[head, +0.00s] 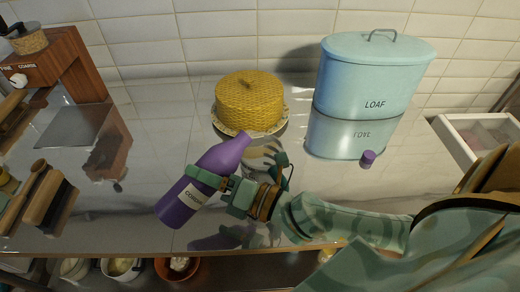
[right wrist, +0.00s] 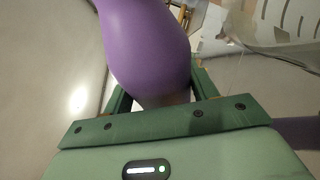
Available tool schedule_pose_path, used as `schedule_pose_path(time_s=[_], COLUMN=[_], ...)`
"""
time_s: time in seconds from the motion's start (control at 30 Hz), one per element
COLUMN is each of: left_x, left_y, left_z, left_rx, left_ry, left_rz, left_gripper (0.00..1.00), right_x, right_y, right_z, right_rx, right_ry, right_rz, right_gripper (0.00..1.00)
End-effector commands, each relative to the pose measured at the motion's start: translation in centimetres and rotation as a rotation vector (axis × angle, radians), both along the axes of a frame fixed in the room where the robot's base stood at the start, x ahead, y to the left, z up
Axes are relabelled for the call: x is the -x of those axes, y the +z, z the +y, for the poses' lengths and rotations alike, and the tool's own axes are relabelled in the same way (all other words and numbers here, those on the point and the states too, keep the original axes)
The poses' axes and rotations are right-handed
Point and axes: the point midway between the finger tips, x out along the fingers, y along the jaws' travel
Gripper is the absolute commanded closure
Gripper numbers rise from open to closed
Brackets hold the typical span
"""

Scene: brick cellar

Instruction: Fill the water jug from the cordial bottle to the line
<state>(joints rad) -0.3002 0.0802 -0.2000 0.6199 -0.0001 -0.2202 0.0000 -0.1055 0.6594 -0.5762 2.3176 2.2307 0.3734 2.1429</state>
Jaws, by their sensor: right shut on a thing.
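The purple cordial bottle (head: 208,182) has a pale label with dark lettering, partly covered by the gripper. It slants in the head view, narrow end to the upper right and broad end to the lower left. My right gripper (head: 207,181) is shut around its body. In the right wrist view, the purple bottle (right wrist: 145,45) fills the space between the jaws. A small purple cap (head: 368,157) lies apart on the counter. I cannot make out a water jug or fill line. My left gripper is not in view.
A yellow woven domed cover (head: 249,100) sits on a plate behind the bottle. A pale blue bin marked LOAF (head: 370,78) stands at the back right. A wooden grinder (head: 55,68) and brushes (head: 45,200) are left. The glossy counter (head: 150,130) is clear between them.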

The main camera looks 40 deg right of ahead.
Motion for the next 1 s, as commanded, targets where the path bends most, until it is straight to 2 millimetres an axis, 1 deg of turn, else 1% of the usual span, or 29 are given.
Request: schedule_pose_path(time_s=[0.07,1.0], left_x=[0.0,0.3], left_y=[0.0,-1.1], left_z=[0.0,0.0], left_rx=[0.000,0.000], left_ry=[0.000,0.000], left_rz=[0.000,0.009], left_gripper=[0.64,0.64], right_x=[0.0,0.0], right_y=[0.3,1.4], right_z=[0.0,0.3], right_rx=[-0.010,-0.113], right_ry=[0.000,0.000], right_rz=[-0.003,0.003], right_gripper=[0.82,0.82])
